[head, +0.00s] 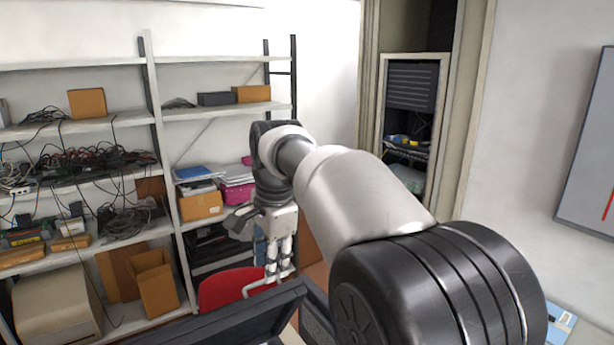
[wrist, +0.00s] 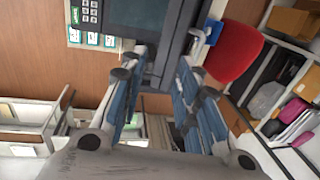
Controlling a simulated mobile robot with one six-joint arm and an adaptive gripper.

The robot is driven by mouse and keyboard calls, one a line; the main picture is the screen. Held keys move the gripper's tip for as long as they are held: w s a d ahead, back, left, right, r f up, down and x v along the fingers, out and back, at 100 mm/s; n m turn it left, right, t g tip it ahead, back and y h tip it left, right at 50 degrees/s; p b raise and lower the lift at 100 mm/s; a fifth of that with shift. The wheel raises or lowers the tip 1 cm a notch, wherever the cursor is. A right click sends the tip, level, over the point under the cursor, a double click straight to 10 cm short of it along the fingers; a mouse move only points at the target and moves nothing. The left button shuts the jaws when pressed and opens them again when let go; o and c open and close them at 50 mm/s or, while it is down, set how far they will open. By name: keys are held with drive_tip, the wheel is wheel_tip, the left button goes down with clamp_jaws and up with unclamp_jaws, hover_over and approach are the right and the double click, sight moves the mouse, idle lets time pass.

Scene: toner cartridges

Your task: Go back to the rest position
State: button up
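My gripper (head: 279,278) hangs from the arm in the middle of the head view, fingers pointing down. In the wrist view my gripper (wrist: 165,58) has its two blue-padded fingers apart, with no object seen held between them. A dark grey machine (wrist: 143,14) with a screen and keypad lies beyond the fingertips. A dark machine top (head: 230,322) shows below the gripper at the bottom of the head view. I cannot make out a toner cartridge in either view.
Metal shelves (head: 152,92) with boxes and cables stand at the left and back. A red chair (head: 222,288) is close to the gripper in the head view; a red seat also shows in the wrist view (wrist: 233,50). An open cabinet (head: 411,115) stands behind the arm.

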drive_tip(key=s+d+r, duration=0.4)
drive_tip(key=s+d, duration=0.2)
drive_tip(key=s, duration=0.2)
drive_tip(key=s+d+r, duration=0.3)
drive_tip(key=s+d, duration=0.2)
drive_tip(key=s, duration=0.4)
drive_tip(key=w+a+f, duration=0.4)
drive_tip(key=w+a, duration=0.2)
drive_tip(key=w, duration=0.3)
drive_tip(key=w+a+f, duration=0.3)
drive_tip(key=w+a, duration=0.3)
drive_tip(key=w, duration=0.4)
drive_tip(key=shift+a+f, duration=0.2)
drive_tip(key=shift+f, duration=0.2)
